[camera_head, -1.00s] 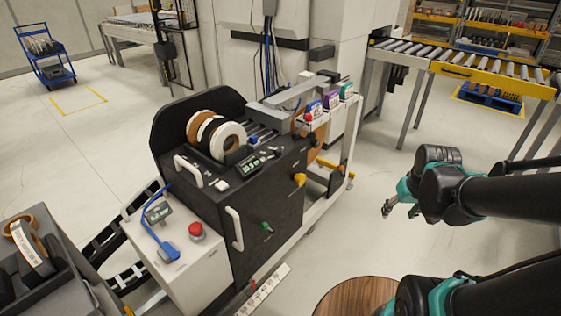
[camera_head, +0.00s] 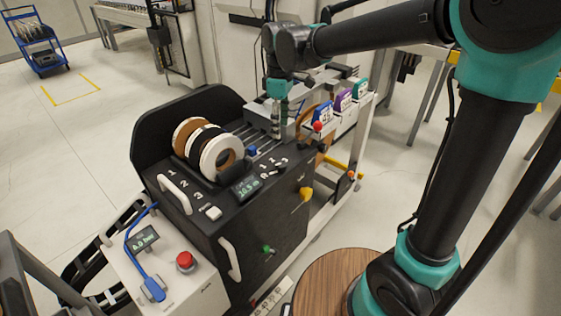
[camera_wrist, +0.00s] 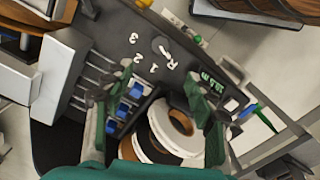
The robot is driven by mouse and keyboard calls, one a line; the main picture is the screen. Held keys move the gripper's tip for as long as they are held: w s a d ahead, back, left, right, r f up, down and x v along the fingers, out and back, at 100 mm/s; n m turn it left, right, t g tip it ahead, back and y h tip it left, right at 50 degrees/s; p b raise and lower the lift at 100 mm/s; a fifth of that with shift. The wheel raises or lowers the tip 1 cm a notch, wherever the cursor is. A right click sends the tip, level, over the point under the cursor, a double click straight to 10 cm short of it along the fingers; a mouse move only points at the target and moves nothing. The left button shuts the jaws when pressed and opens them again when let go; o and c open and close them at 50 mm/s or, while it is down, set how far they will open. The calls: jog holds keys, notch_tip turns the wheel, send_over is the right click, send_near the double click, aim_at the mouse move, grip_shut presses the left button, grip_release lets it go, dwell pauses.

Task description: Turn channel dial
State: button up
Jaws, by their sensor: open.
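The channel dial (camera_wrist: 161,46) is a small dark knob on the black panel, with the white marks R, 1, 2 and 3 beside it in the wrist view. In the head view the marked dial area (camera_head: 275,166) lies on the machine's top, right of the display; the knob itself is small there. My gripper (camera_wrist: 158,78) is open and empty, its two fingers spread on either side of the picture. The dial lies ahead of and apart from the fingertips in the wrist view. In the head view my gripper (camera_head: 277,128) hangs downward above the machine's back part.
The white, black and brown tape reels (camera_head: 222,156) stand left of the dial. A green-lit display (camera_head: 246,187) and blue clips (camera_wrist: 127,103) are close by. Coloured boxes (camera_head: 343,100) stand at the machine's right end. A red button (camera_head: 185,262) is at front left.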

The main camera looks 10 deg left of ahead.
aim_at(281, 163)
notch_tip(281, 163, down, 15)
jog(key=shift+d+r, duration=0.1)
jog(key=shift+r, duration=0.1)
jog(key=shift+c, duration=0.6)
jog(key=c, duration=1)
jog(key=shift+c, duration=0.2)
jog(key=m, duration=0.4)
jog(key=shift+m, duration=0.3)
jog(key=m, duration=0.4)
